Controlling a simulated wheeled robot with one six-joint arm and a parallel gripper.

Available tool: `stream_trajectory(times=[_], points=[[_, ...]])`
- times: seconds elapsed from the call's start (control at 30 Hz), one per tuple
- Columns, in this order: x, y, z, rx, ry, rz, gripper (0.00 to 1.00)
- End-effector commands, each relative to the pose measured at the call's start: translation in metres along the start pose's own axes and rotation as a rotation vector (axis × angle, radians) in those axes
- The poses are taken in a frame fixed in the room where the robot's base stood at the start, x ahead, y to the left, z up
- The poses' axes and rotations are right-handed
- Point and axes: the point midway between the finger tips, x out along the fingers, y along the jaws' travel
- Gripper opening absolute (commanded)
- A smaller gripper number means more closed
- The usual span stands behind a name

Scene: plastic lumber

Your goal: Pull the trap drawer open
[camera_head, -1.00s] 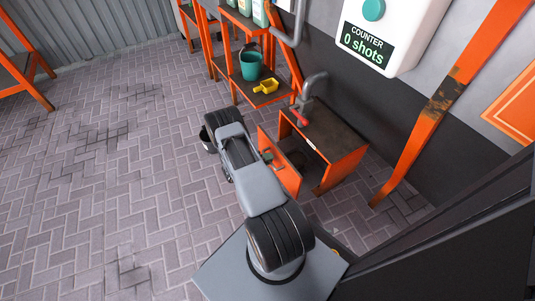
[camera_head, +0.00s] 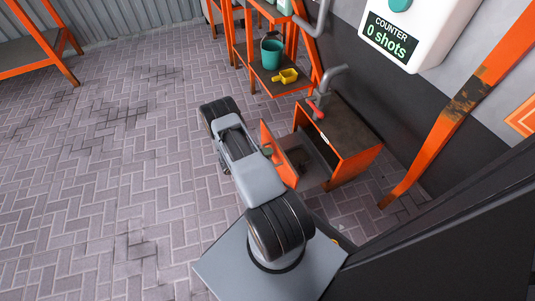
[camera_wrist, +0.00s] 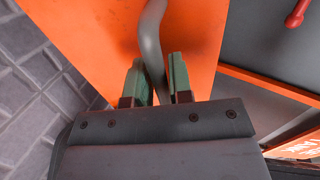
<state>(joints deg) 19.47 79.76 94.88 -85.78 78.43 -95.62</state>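The trap drawer (camera_head: 286,165) stands partly pulled out of the low orange cabinet (camera_head: 358,165), with its orange front apart from the cabinet and its grey inside showing. In the wrist view its orange front (camera_wrist: 90,35) carries a curved grey handle (camera_wrist: 152,40). My gripper (camera_wrist: 160,88) has its two green fingers on either side of this handle, close against it, and looks shut on it. In the head view my arm hides the gripper and most of the handle.
A grey pipe with a red lever (camera_head: 316,110) rises by the cabinet top. An orange shelf with a teal bucket (camera_head: 271,53) and a yellow scoop (camera_head: 285,76) stands behind. The white counter (camera_head: 405,30) reads 0 shots. Brick floor (camera_head: 100,170) at left is clear.

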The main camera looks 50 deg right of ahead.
Motion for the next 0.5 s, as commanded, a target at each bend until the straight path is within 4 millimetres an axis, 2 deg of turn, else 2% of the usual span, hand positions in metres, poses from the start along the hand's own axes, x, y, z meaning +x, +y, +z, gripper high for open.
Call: stream_trajectory(times=[0.03,0.2,0.5], points=[[0.0,0.0001,0.0,0.0,-0.001,0.0,0.25],[0.0001,0.0,0.0002,0.0,-0.002,0.0,0.4],[-0.0049,-0.0008,0.0008,0.0,-0.004,0.0,0.4]])
